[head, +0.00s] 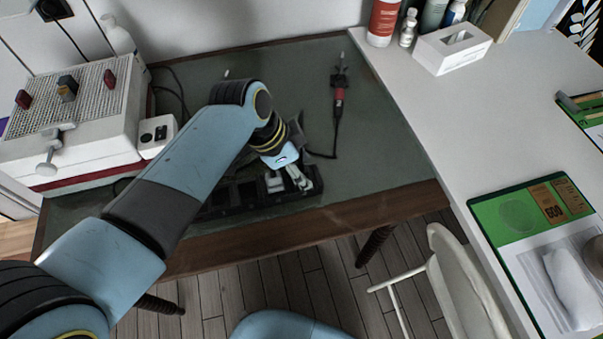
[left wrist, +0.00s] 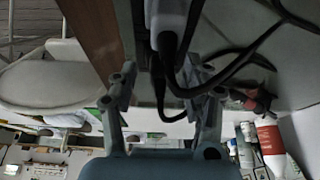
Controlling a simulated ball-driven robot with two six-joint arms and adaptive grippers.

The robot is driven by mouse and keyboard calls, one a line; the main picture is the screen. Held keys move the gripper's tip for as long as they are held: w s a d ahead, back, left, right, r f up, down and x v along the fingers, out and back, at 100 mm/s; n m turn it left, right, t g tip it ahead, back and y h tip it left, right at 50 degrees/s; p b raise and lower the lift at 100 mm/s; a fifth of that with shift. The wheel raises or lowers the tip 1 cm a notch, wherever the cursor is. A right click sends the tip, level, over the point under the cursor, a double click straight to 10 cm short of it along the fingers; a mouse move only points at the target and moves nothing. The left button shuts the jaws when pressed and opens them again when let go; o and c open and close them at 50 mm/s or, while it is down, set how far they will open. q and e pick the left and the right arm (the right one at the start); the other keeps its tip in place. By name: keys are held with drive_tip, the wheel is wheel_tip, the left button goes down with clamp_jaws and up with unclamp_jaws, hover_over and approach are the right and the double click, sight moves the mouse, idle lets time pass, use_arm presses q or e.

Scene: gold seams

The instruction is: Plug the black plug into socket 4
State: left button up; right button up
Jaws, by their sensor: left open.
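A black power strip (head: 235,198) lies along the front edge of the green-grey table top, partly hidden by my left arm. My left gripper (head: 298,178) is over the strip's right end, with its fingers apart. In the left wrist view my left gripper (left wrist: 165,78) has its two fingers on either side of a black cable. A pale plug body (left wrist: 168,18) with a black cable end shows just beyond the fingertips, and I see no finger touching it. I cannot make out the black plug or the socket numbers. My right gripper is not in view.
A red-handled tool (head: 339,97) with a black cord lies behind the gripper. A white perforated box (head: 75,100) stands at left. A tissue box (head: 452,48) and bottles stand on the white desk (head: 425,110) at right. A pale chair (head: 450,270) stands in front.

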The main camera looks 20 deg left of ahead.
sight(300, 169)
use_arm(q)
clamp_jaws()
idle(0.3)
wheel_tip(300, 169, up, 10)
drive_tip(key=shift+p, duration=0.35)
idle(0.4)
